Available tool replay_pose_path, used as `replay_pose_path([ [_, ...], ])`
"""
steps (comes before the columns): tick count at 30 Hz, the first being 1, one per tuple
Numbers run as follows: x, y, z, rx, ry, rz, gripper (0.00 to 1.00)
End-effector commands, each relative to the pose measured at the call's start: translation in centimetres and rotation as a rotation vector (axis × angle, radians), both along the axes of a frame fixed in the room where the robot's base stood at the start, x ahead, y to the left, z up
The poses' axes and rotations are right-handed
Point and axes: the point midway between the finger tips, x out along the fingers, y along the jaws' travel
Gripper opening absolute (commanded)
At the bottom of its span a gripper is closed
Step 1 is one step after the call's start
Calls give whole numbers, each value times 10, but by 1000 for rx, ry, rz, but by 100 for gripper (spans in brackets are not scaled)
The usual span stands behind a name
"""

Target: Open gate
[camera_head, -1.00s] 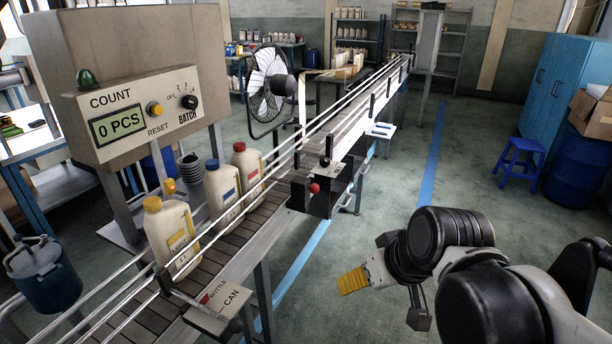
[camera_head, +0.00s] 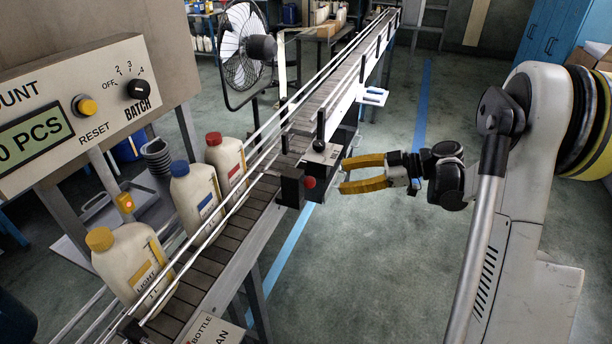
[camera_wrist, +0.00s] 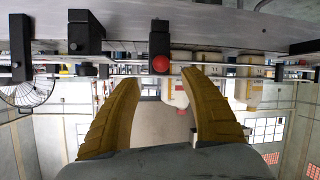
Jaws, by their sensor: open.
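The gate mechanism is a black block (camera_head: 291,188) with a red knob (camera_head: 309,182) on the near side of the conveyor (camera_head: 240,222), beside a black lever with a round top (camera_head: 320,120). My gripper (camera_head: 343,175) is open and empty, its two yellow fingers pointing left at the red knob with a small gap. In the wrist view, which looks inverted, the red knob (camera_wrist: 160,63) sits between and just beyond the open fingertips (camera_wrist: 161,75). The fingers do not touch it.
Bottles with a yellow cap (camera_head: 131,262), a blue cap (camera_head: 194,198) and a red cap (camera_head: 228,165) stand upright on the conveyor. Its guide rails run along the belt. A fan (camera_head: 243,55) stands behind it. The floor right of the conveyor is clear.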

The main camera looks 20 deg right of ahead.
Motion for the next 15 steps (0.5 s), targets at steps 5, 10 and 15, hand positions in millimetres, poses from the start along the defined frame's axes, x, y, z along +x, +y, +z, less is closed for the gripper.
replay_pose_path([
  [5,12,23,-12,0,0,4,53],
  [10,28,51,-26,0,1,4,53],
  [15,40,73,-35,-1,1,2,53],
])
